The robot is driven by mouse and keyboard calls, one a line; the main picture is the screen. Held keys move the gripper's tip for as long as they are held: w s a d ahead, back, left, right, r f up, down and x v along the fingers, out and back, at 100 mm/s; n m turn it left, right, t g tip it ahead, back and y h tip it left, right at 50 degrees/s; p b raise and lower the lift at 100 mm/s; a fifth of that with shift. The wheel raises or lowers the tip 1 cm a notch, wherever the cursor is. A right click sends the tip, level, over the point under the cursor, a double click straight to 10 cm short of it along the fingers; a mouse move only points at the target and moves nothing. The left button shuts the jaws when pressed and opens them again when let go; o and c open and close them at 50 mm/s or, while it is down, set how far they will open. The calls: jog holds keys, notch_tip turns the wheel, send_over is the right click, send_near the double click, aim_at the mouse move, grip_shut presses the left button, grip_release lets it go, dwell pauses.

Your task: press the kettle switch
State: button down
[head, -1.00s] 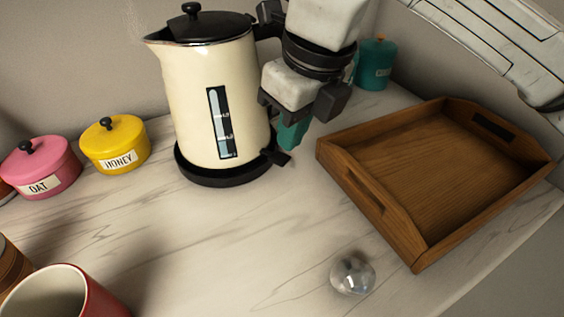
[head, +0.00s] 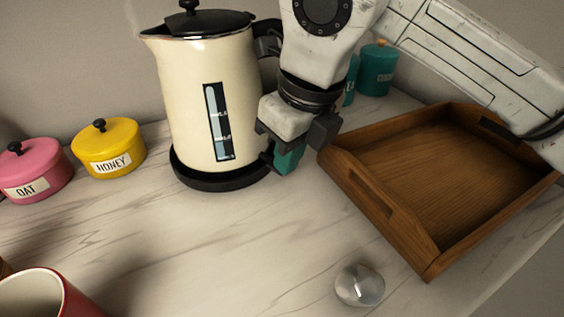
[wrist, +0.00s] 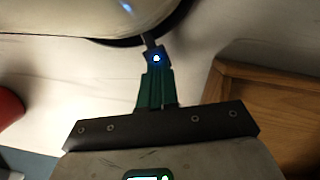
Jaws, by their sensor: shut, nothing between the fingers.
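The cream kettle (head: 188,100) with a black lid stands upright on its round black base (head: 215,180). Its dark switch (wrist: 152,48) sticks out from the base in the wrist view, with a small blue-white light glowing where it meets my fingertips. My gripper (head: 288,160) has teal fingers, is shut and empty, and points down beside the right side of the kettle base. In the wrist view, the fingertips (wrist: 157,72) are at the switch's outer end and seem to touch it. In the head view, my gripper mostly hides the switch.
A wooden tray (head: 385,222) lies close to the right of my gripper. Yellow (head: 108,150) and pink (head: 35,172) canisters stand left, teal ones (head: 377,70) behind. A red mug (head: 75,302) and a clear glass object (head: 360,286) are in front. The marble counter's middle is free.

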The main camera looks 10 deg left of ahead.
jog(key=shift+s+d+r, duration=0.3)
jog(key=shift+s+d, duration=0.2)
jog(key=shift+d, duration=0.1)
jog(key=shift+s+d+r, duration=0.3)
jog(key=shift+s+d, duration=0.15)
jog(key=shift+d, duration=0.15)
jog(key=p+v, duration=0.2)
jog(key=v, duration=0.8)
jog(key=shift+r, duration=0.35)
jog(key=shift+d, duration=0.1)
